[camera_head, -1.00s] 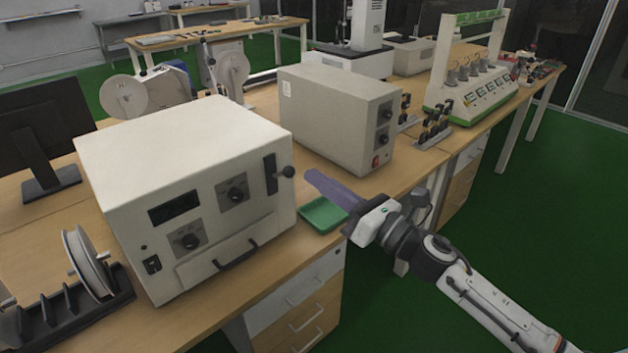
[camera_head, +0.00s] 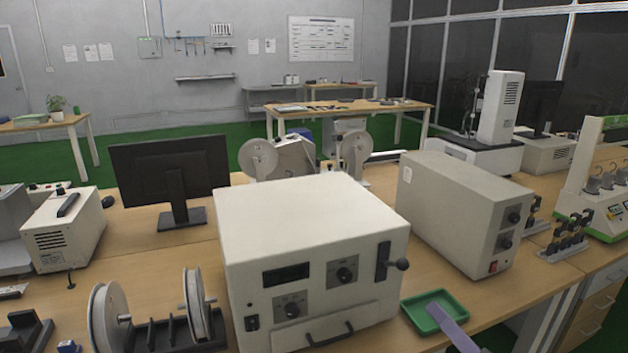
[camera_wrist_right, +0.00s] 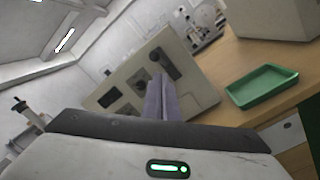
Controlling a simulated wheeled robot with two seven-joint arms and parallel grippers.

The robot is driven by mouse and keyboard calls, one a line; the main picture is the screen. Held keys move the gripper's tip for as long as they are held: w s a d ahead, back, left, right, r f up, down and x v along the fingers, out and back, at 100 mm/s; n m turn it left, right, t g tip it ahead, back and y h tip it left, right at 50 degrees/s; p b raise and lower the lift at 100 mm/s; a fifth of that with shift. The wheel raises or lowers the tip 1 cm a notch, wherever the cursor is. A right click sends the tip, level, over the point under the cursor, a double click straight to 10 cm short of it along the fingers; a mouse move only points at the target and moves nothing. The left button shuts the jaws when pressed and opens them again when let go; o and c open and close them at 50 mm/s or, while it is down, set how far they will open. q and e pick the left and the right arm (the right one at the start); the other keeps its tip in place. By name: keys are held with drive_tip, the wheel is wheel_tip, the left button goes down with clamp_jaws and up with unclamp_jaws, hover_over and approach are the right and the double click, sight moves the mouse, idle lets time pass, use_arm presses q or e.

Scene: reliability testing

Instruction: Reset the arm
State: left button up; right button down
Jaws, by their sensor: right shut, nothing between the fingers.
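My right gripper (camera_head: 452,326) shows only as its pale purple fingers at the lower edge of the head view, in front of the green tray. In the right wrist view the fingers (camera_wrist_right: 160,100) are together with nothing between them, pointing toward the beige box instrument. That instrument (camera_head: 310,230) stands on the bench with a dark display, knobs and a lever at its right; it also shows tilted in the wrist view (camera_wrist_right: 112,88). The green tray (camera_head: 408,312) lies on the bench right of it and looks empty. My left gripper is in neither view.
A second beige box (camera_head: 460,205) stands behind the tray. A monitor (camera_head: 165,172) and reels on a black rack (camera_head: 165,338) are at left. A row of black fixtures (camera_head: 565,240) and a green-white rig (camera_head: 590,190) stand at right. Bare bench (camera_head: 535,290) lies right of the tray.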

drive_tip(key=s+a+f+m+g+h, duration=0.1)
drive_tip(key=s+a+f+m+g, duration=0.2)
drive_tip(key=s+f+m, duration=0.5)
drive_tip(key=s+a+f+m+g+h, duration=0.1)
drive_tip(key=s+a+f+m+g, duration=0.2)
drive_tip(key=s+f+m, duration=0.5)
drive_tip(key=s+a+f+m+g+h, duration=0.1)
drive_tip(key=s+a+f+m+g, duration=0.2)
drive_tip(key=s+f+m, duration=0.5)
wheel_tip(320, 180, down, 6)
drive_tip(key=m, duration=0.4)
drive_tip(key=shift+s+r+g, duration=0.15)
drive_tip(key=shift+r+g, duration=0.1)
drive_tip(key=shift+g, duration=0.05)
drive_tip(key=c, duration=2.5)
unclamp_jaws()
